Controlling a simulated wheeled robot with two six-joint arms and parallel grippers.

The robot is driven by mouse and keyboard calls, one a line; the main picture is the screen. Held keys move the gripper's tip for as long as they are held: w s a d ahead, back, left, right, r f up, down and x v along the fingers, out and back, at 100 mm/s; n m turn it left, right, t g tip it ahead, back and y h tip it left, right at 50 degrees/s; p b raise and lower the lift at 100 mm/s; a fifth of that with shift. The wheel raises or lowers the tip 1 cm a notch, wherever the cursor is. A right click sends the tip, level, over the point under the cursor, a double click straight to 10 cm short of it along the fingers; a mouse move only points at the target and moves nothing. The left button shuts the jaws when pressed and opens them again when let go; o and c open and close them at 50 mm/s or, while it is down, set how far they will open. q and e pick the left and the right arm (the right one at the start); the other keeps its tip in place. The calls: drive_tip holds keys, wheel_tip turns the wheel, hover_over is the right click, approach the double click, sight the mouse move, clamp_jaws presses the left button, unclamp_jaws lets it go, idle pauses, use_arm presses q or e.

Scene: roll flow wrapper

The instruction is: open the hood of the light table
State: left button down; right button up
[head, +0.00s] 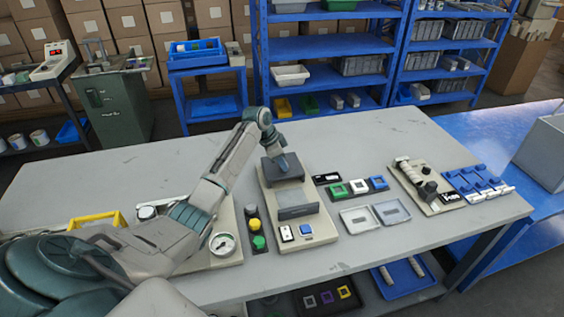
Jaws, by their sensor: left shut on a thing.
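The light table (317,233) stands in the middle of the bench with a beige base, a grey panel and small switches at its front. Its dark grey hood (291,181) is at the rear part of the base. My left arm reaches in from the left, and my left gripper (282,165) points down at the top of the hood, shut on it. The fingertips are small, and the exact spot they grip cannot be made out. I cannot tell how far the hood is raised. My right gripper is not in view.
A button strip (257,226) stands close left of the light table, and a round gauge (223,244) is beside my left arm. The bench's rear strip is clear.

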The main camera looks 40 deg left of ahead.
use_arm(q)
drive_tip(key=c, duration=1.5)
unclamp_jaws()
drive_tip(key=o, duration=0.3)
drive_tip(key=shift+a+r, duration=0.1)
drive_tip(key=shift+r, duration=0.05)
drive_tip(key=b+v, duration=0.2)
drive_tip(key=v, duration=0.8)
drive_tip(key=shift+r+b, duration=0.25)
drive_tip(key=shift+b, duration=0.05)
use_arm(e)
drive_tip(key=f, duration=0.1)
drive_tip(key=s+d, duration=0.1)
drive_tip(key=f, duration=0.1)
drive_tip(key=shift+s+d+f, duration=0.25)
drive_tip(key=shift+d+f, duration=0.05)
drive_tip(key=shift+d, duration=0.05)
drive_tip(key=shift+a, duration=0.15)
